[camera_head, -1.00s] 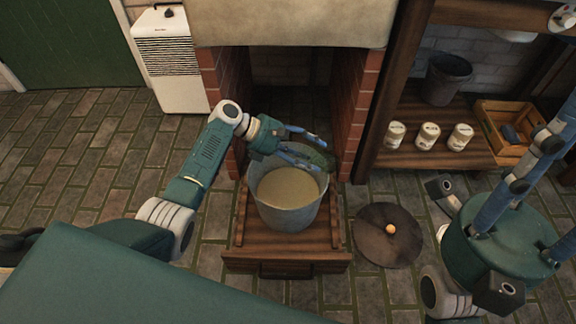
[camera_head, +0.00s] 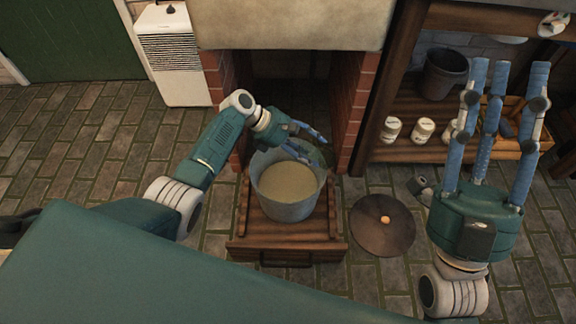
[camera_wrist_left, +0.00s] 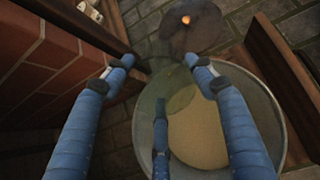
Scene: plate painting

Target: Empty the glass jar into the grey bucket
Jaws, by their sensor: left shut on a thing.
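The light grey bucket (camera_head: 287,211) stands in an open wooden drawer at the hearth, with pale beige contents inside. It also shows in the left wrist view (camera_wrist_left: 277,125). My left gripper (camera_head: 322,151) is over the bucket's far right rim, shut on the glass jar (camera_head: 328,149). The jar is see-through and dark greenish, hard to make out; its tilt and contents cannot be told. In the left wrist view the jar (camera_wrist_left: 168,82) is a faint glassy shape between the fingers. My right gripper (camera_head: 509,75) is open and empty, fingers pointing up.
A round dark disc (camera_head: 372,238) with an orange knob lies on the floor right of the drawer (camera_head: 286,251). A brick pillar (camera_head: 356,105) stands close to my left gripper. The shelf (camera_head: 400,154) holds white jars, a dark bucket (camera_head: 445,76) and a wooden crate (camera_head: 508,141).

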